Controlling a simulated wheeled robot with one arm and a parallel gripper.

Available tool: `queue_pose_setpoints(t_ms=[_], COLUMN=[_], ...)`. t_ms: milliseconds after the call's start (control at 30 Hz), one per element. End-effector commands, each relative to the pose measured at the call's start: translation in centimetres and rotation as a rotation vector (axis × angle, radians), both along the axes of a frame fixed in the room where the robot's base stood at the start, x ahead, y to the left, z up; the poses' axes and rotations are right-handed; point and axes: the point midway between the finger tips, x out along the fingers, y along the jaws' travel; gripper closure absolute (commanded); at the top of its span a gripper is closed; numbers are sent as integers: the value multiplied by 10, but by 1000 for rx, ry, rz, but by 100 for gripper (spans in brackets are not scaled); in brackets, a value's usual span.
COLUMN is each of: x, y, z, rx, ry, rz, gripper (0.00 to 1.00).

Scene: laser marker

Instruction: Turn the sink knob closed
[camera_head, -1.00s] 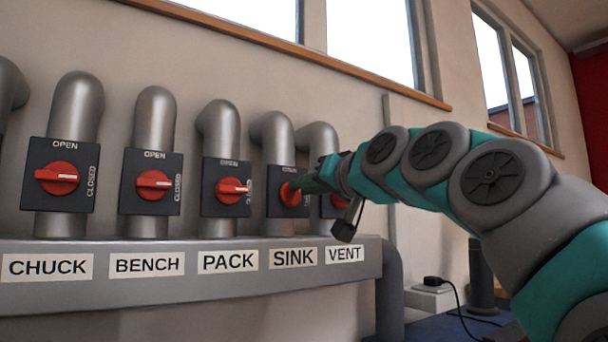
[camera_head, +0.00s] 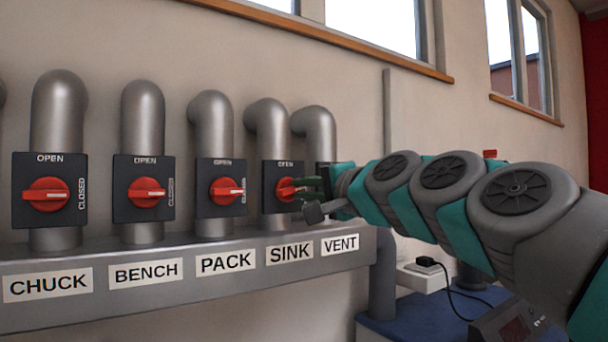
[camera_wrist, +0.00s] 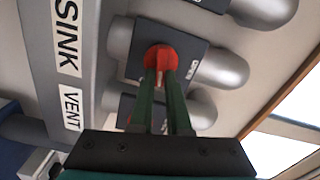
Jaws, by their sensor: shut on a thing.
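The red sink knob (camera_head: 286,190) sits on a dark square plate (camera_head: 270,212) above the SINK label (camera_head: 290,252). My gripper (camera_head: 303,188) reaches it from the right and partly hides it. In the wrist view the two green fingers of my gripper (camera_wrist: 163,88) are shut on the red knob (camera_wrist: 162,55), one on each side of its pale-marked handle. The plate's OPEN mark shows in the head view, but my gripper covers the side where the other plates read CLOSED.
The CHUCK (camera_head: 47,195), BENCH (camera_head: 147,192) and PACK (camera_head: 226,190) knobs are in a row to the left, handles lying sideways. The VENT plate (camera_head: 325,168) is close on the right, mostly behind my gripper. A blue surface with a black cable (camera_head: 455,296) is below right.

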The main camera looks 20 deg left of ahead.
Motion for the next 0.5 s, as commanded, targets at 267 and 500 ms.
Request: queue_pose_setpoints(t_ms=[267, 500], x=[0, 0], y=[0, 0], z=[-2, -3], rx=[102, 143], ry=[122, 169], rz=[1, 1], gripper=[100, 100])
